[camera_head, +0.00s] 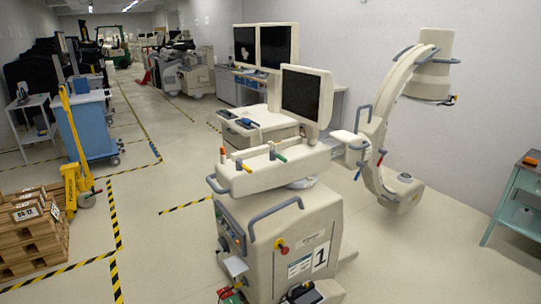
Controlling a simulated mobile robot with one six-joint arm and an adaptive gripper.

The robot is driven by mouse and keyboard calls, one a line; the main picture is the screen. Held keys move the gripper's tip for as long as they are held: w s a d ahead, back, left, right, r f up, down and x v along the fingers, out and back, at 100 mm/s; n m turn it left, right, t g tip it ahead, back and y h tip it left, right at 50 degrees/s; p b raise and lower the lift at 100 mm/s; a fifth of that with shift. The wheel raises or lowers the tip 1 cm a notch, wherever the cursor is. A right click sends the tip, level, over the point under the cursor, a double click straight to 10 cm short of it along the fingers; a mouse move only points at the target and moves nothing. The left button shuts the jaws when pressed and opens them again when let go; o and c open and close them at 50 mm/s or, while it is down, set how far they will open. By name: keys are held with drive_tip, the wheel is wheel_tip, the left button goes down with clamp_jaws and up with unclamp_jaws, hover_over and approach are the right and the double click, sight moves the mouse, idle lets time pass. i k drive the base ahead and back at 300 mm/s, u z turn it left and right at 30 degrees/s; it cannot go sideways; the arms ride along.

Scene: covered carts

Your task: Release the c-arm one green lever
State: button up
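A cream c-arm unit (295,225) stands in the middle of the view, with a black "1" on a white label (320,257) on its lower body. Short levers stick up from the top of its column. A green lever (281,157) is at the right of this row. An orange-red lever (223,154) and an orange lever (245,167) are to its left. The green lever's base is small in the picture, and I cannot tell whether it is locked. My gripper is not in view.
The unit's curved arm (375,130) reaches right towards the wall. A grey-blue handle (275,213) juts from its front. Twin monitors (265,47) stand behind. A teal table (515,195) is at right. Pallets (30,235) and a yellow pallet jack (73,150) are at left. Floor left of the unit is clear.

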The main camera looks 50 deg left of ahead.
sight(273, 154)
drive_tip(key=u, duration=1.5)
drive_tip(key=k, duration=0.4)
drive_tip(key=u, duration=0.45)
drive_tip(key=i, duration=0.5)
drive_tip(key=z, duration=0.05)
